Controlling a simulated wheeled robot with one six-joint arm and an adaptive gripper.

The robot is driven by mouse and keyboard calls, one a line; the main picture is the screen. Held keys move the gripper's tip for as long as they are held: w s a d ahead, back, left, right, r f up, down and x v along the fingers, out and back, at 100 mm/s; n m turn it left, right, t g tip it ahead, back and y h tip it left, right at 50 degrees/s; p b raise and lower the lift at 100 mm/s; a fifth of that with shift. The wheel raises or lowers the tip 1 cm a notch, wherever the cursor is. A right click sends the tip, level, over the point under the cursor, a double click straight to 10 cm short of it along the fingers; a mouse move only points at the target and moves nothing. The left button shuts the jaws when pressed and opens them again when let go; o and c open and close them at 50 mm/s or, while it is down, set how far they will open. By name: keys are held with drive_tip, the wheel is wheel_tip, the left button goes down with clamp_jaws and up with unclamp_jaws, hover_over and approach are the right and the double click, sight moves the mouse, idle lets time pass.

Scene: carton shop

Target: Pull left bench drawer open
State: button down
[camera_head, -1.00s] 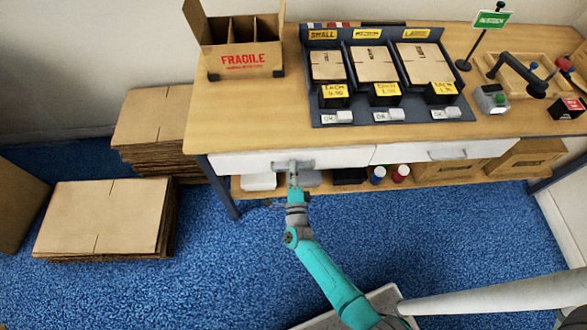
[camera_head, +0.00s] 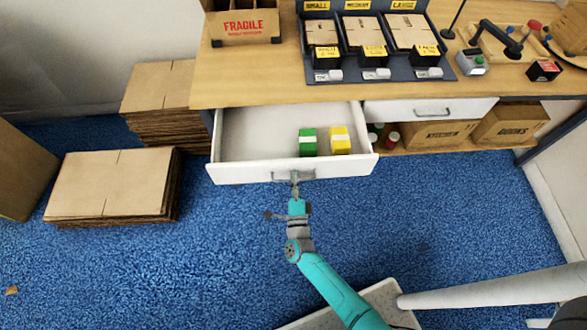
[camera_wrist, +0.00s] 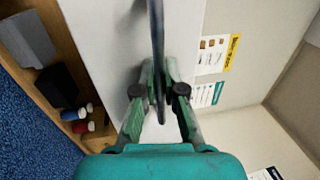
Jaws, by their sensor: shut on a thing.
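The left bench drawer (camera_head: 240,173) is pulled well out of the workbench, and its white front and open inside show in the head view. A green block (camera_head: 308,142) and a yellow block (camera_head: 340,140) lie inside, each with a white band. My gripper (camera_head: 294,178) is at the drawer front, shut on the grey drawer handle (camera_head: 281,176). In the wrist view the handle (camera_wrist: 157,40) runs between the fingers of my gripper (camera_wrist: 159,92), with the white drawer front behind it. The fingertips are partly hidden by the handle.
The right drawer (camera_head: 466,109) is closed. Cartons (camera_head: 443,134) and bottles stand on the shelf below. Stacks of flat cardboard (camera_head: 110,185) lie on the blue carpet at left. The bench top holds a FRAGILE carton (camera_head: 244,25) and a dark sorting rack (camera_head: 380,72).

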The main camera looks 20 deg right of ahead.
drive_tip(key=shift+r+v, duration=0.15)
drive_tip(key=shift+v, duration=0.75)
drive_tip(key=shift+r+v, duration=0.2)
drive_tip(key=shift+v, duration=0.7)
drive_tip(key=c, duration=1.3)
unclamp_jaws()
drive_tip(key=shift+o, duration=0.2)
drive_tip(key=v, duration=1.2)
drive_tip(key=s+d+r+n+g+y, duration=0.2)
drive_tip(key=s+d+r+n+y, duration=0.1)
drive_tip(key=s+r+n, duration=0.7)
drive_tip(key=s+d+r+n+g+y, duration=0.2)
drive_tip(key=s+d+r+n+y, duration=0.1)
drive_tip(key=s+r+n, duration=0.8)
wheel_tip(320, 180, up, 4)
drive_tip(key=shift+s+r+n, duration=0.15)
drive_tip(key=shift+s+n, duration=0.15)
drive_tip(key=shift+s, duration=0.9)
